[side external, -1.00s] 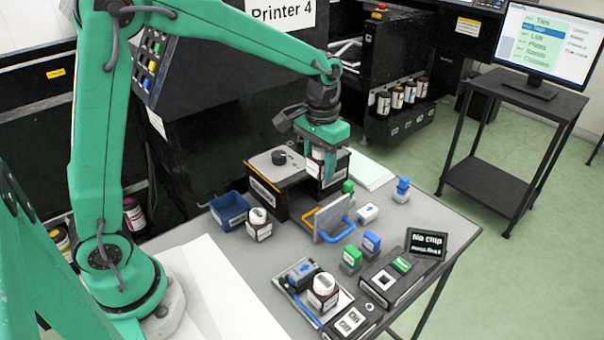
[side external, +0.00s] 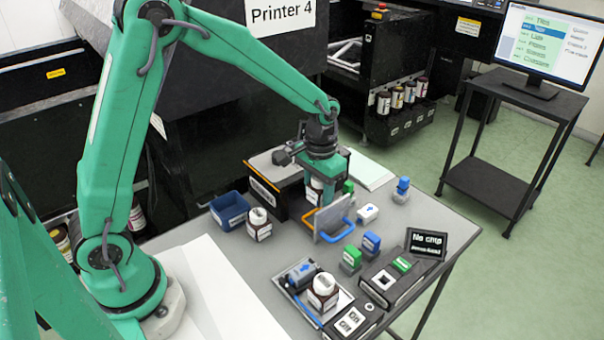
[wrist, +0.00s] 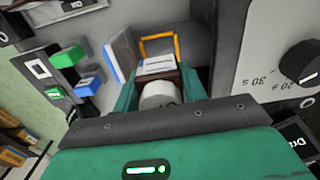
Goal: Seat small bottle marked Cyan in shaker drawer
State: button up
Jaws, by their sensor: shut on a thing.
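My gripper (side external: 320,194) is shut on a small brown bottle with a white cap and pale label (side external: 316,184). In the wrist view the bottle's white cap (wrist: 158,94) sits between my green fingers. I cannot read the held bottle's label. The shaker (side external: 266,192) is the dark box with a grey top, beside my gripper; its dial (wrist: 303,62) shows in the wrist view. The bottle is low at the shaker's right end. My gripper hides the drawer area, so I cannot tell whether the bottle touches the drawer.
A blue bin (side external: 230,209) and another white-capped bottle (side external: 258,226) are to the left. A third bottle (side external: 322,292) stands on a tray in front. Green and blue blocks (side external: 371,243) lie right.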

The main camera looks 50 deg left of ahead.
aim_at(318, 208)
jog(key=shift+f, duration=2.45)
jog(key=shift+f, duration=0.4)
